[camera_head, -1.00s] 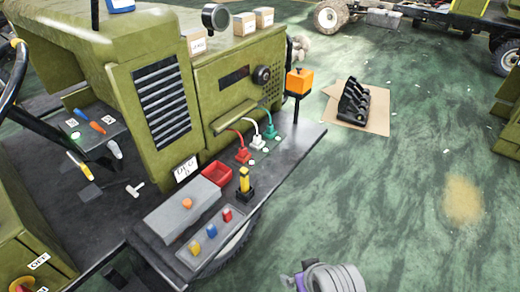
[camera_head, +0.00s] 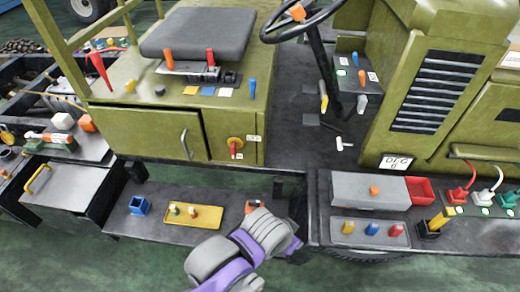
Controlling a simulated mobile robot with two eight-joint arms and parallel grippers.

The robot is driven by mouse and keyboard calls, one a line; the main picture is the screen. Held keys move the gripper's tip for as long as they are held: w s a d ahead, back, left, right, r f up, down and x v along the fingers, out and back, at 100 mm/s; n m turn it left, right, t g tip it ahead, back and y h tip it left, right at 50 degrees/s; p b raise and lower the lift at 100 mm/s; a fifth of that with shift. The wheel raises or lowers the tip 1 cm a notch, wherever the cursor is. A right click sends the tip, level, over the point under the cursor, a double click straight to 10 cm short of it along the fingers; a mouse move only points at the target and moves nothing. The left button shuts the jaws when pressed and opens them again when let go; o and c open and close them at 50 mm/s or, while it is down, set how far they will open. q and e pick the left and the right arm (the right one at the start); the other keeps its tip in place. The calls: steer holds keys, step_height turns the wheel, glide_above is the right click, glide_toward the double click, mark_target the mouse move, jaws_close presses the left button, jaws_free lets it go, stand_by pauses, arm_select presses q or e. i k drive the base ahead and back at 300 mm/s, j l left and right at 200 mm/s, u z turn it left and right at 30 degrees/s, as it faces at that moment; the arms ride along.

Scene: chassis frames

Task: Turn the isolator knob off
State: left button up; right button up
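The isolator knob (camera_head: 235,147) is a red handle on a round yellow plate, on the green front panel below the seat. Its handle looks roughly upright. Small white labels (camera_head: 252,138) sit to its right, too small to read. A grey and purple arm of mine (camera_head: 240,250) comes in from the bottom middle, in front of the lower step and below the knob, apart from it. I cannot tell which arm it is. No gripper fingers show.
A step holds a blue bin (camera_head: 139,205) and a yellow tray (camera_head: 193,217). A grey box (camera_head: 365,188) and a tray of colored knobs (camera_head: 370,232) stand at right. The steering wheel (camera_head: 300,18) is above. The panel front around the knob is clear.

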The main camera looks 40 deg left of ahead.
mark_target(233, 147)
steer(key=k+j+u, duration=0.1)
steer(key=u, duration=1.7)
steer(key=i+j+z, duration=0.25)
steer(key=j+z, duration=0.25)
steer(key=j, duration=0.2)
